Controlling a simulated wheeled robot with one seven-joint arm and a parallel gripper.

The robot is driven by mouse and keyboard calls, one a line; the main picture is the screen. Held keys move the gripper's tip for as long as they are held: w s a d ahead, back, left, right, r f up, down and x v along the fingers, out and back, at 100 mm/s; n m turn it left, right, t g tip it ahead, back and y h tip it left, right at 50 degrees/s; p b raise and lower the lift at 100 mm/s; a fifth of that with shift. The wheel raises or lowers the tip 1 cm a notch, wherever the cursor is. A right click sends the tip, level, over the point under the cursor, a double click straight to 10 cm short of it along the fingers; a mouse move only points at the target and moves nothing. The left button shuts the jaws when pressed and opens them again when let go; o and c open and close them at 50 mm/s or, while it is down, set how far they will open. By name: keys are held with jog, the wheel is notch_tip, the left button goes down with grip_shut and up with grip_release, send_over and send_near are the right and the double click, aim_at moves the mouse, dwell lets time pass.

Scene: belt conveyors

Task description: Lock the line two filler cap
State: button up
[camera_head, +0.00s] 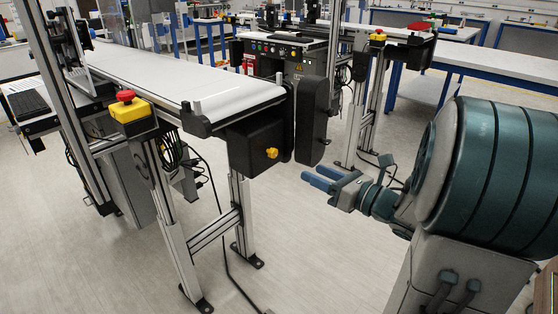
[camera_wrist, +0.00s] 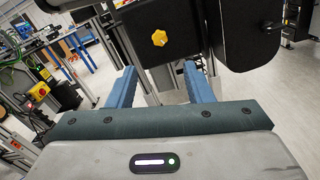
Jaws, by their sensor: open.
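A yellow star-shaped knob (camera_head: 271,153), which looks like the filler cap, sits on the face of a black box (camera_head: 252,138) under the end of the near conveyor. It also shows in the wrist view (camera_wrist: 159,38), at the top middle. No line number is readable near it. My gripper (camera_head: 313,176) has blue fingers and stands to the right of the knob, apart from it. In the wrist view my gripper (camera_wrist: 160,66) is open and empty, with the knob above and between the fingertips in the picture.
The near conveyor belt (camera_head: 190,78) is empty. A tall black housing (camera_head: 312,122) stands right of the box. A yellow box with a red emergency button (camera_head: 126,95) is mounted at left. Another conveyor (camera_head: 380,42) stands behind. The floor between has a cable on it.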

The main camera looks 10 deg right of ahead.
aim_at(275, 155)
jog(key=x, duration=1.2)
jog(key=shift+b, duration=0.3)
jog(key=c, duration=1)
